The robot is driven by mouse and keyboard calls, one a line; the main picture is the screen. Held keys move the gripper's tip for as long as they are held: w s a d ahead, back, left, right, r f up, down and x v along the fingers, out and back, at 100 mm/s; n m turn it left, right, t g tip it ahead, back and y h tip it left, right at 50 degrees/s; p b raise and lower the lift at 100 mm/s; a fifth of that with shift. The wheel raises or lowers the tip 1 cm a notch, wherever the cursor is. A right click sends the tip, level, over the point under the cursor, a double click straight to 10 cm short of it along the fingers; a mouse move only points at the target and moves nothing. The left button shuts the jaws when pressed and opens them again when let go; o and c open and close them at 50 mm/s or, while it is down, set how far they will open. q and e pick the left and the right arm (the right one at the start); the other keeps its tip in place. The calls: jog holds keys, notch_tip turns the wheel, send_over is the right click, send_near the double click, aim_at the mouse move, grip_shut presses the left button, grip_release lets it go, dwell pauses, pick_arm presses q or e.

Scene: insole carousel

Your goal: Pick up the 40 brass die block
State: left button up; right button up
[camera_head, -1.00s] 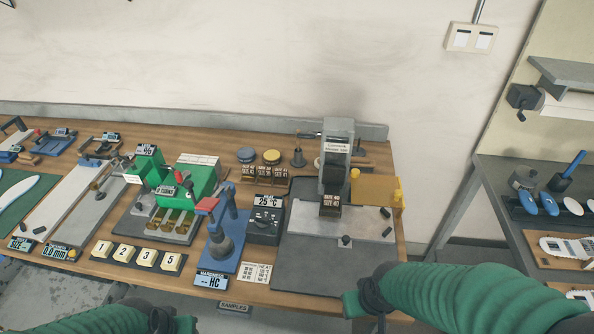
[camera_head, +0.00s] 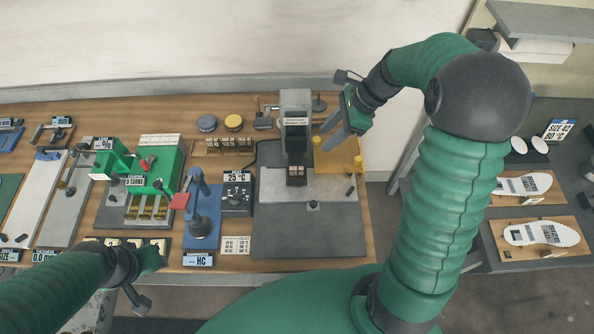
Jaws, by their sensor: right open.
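Several small dark brass die blocks with printed size labels (camera_head: 229,143) stand in a row on a wooden rack left of the press. Another labelled block (camera_head: 296,174) sits at the foot of the press (camera_head: 296,125). The size numbers are too small to read, so I cannot tell which one is the 40. My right gripper (camera_head: 330,138) is open and empty, above the yellow holder just right of the press and apart from all the blocks. My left gripper (camera_head: 143,284) is low at the front left, over the table edge; its jaws are unclear.
The yellow holder (camera_head: 340,157) stands beside the press. A dark mat (camera_head: 300,238) in front of it is mostly clear. The blue hardness tester (camera_head: 200,222) and the dark 25 °C box (camera_head: 237,198) stand left of it. A side bench (camera_head: 481,264) holds insoles on boards.

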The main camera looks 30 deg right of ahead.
send_over(298, 168)
jog(key=d, duration=0.2)
notch_tip(298, 168, down, 10)
jog(key=shift+s+r+p, duration=0.1)
jog(key=shift+p, duration=0.3)
jog(key=f, duration=0.1)
jog(key=a+f, duration=0.1)
jog(key=f, duration=0.1)
jog(key=f+p, duration=0.1)
jog(key=shift+a+f, duration=0.25)
jog(key=shift+f, duration=0.25)
jog(key=shift+a, duration=0.15)
jog(key=c, duration=0.5)
grip_shut()
